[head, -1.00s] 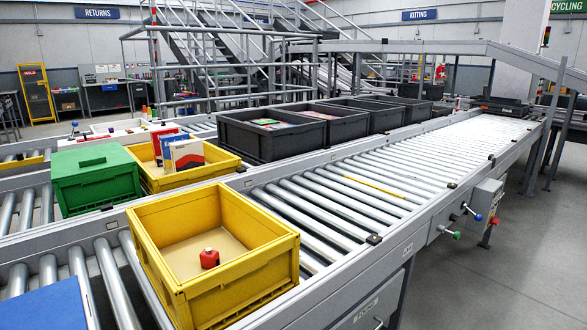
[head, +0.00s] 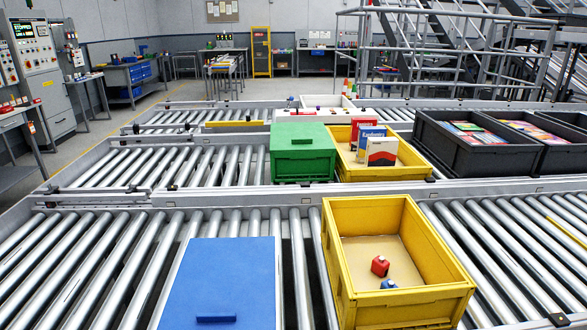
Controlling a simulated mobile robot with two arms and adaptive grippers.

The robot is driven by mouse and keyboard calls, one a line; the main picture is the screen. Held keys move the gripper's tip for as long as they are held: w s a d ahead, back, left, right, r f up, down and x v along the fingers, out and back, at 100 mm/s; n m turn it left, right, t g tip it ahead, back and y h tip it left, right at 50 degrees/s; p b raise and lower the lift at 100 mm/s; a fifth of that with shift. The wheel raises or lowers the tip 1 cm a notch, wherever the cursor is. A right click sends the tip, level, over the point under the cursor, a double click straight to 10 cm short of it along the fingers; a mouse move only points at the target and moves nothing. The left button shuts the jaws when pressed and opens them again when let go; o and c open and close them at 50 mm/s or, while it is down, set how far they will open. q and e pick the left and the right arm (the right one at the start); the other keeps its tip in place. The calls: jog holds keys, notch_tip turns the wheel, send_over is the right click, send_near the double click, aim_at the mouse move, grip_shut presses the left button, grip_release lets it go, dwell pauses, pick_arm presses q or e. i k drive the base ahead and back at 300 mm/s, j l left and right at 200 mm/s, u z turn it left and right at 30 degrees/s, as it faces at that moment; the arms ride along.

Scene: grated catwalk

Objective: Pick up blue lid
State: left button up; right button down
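The blue lid (head: 222,277) is a flat rectangular panel with a small raised handle near its front edge. It lies flat on the roller conveyor in the lower middle of the head view, left of the open yellow crate and apart from it. Whether it rests on a box or directly on the rollers cannot be told. Its front edge runs close to the bottom of the picture. Neither of my grippers is in view.
The open yellow crate (head: 334,254) beside the lid holds a red item (head: 380,266) and a blue item (head: 388,284). Behind stand a green lidded crate (head: 303,152), another yellow crate with boxes (head: 390,173) and dark crates (head: 480,165). The rollers left of the lid are bare.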

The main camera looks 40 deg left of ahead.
aim_at(226, 284)
jog(key=u, duration=1.75)
